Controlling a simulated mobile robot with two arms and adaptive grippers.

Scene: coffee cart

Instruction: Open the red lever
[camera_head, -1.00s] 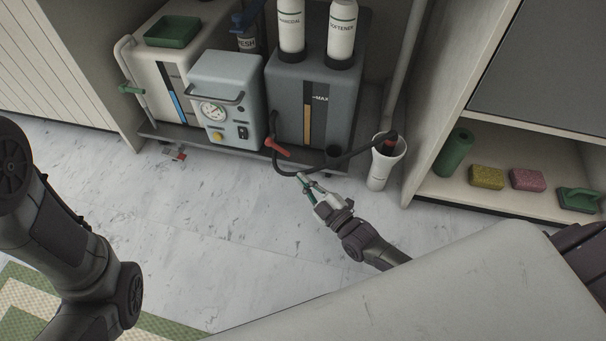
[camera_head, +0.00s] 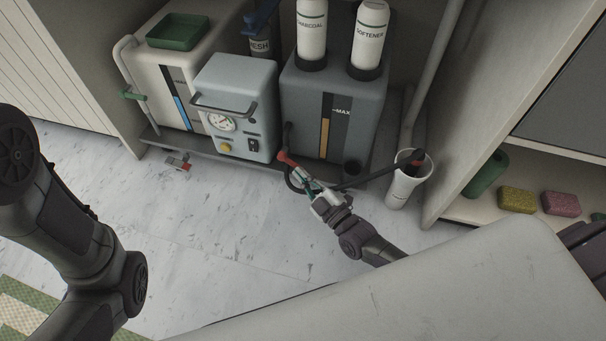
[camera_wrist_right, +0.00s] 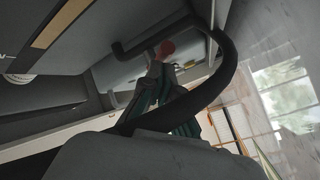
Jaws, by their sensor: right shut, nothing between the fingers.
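The red lever (camera_head: 288,159) sits low on the front of the dark grey tank (camera_head: 362,128), next to a black hose (camera_head: 368,172). My right gripper (camera_head: 307,183) is shut and empty, its fingertips just below and right of the lever. In the right wrist view the lever's rounded red end (camera_wrist_right: 166,49) shows just beyond the green-padded fingertips (camera_wrist_right: 164,72); I cannot tell whether they touch. The hose (camera_wrist_right: 228,62) loops around the fingers in that view. My left arm shows at the left of the head view, but its gripper is out of view.
A light blue gauge box (camera_head: 236,95) and a white tank (camera_head: 150,85) stand left of the grey tank on a low shelf.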

